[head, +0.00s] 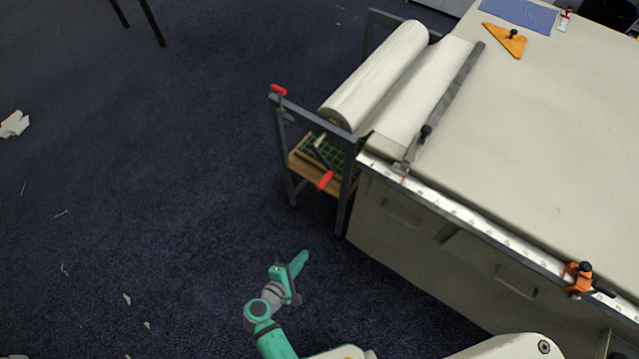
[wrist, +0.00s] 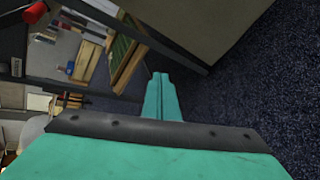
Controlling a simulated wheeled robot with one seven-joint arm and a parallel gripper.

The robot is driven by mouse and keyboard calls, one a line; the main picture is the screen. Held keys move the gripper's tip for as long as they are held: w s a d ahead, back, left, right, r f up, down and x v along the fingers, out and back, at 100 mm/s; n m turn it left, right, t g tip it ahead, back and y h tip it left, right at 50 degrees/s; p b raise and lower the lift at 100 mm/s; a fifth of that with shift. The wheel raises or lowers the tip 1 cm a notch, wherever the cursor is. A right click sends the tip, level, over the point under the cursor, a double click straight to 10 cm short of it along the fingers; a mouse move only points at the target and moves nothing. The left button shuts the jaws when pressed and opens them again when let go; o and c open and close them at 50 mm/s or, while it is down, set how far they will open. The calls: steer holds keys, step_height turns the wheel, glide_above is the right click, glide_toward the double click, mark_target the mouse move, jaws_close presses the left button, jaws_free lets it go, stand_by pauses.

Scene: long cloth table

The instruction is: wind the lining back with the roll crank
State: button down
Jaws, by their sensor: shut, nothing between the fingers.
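The white lining roll (head: 378,75) lies in a grey metal frame at the table's left end. Its loose sheet (head: 425,98) runs flat onto the table and under a grey bar (head: 447,100). A red grip (wrist: 35,12) shows at the wrist view's top left; I cannot tell which one.
A second red handle (head: 279,90) sits on the frame's left corner post. A wooden shelf (head: 297,165) with a green mat is under the roll. An orange clamp (head: 580,278) is on the table's front edge. The carpet (head: 150,200) to the left is mostly clear, with scraps.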

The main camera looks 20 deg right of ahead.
steer(key=w+d+r+n+h, duration=0.1)
steer(key=w+r+h, duration=0.3)
steer(key=w+r, duration=0.25)
steer(key=h, duration=0.5)
glide_toward(321, 187)
steer(key=w+a+f, duration=0.2)
steer(key=shift+t, duration=0.5)
steer(key=x, duration=0.3)
steer(key=s+r+x, duration=0.1)
steer(key=x, duration=0.6)
steer(key=shift+s+d+r, duration=0.25)
steer(key=shift+d+r, duration=0.2)
steer(key=shift+d, duration=0.1)
steer(key=shift+s+d+r, duration=0.4)
steer(key=shift+s+r, duration=0.05)
steer(key=shift+r, duration=0.2)
steer(key=shift+d, duration=0.15)
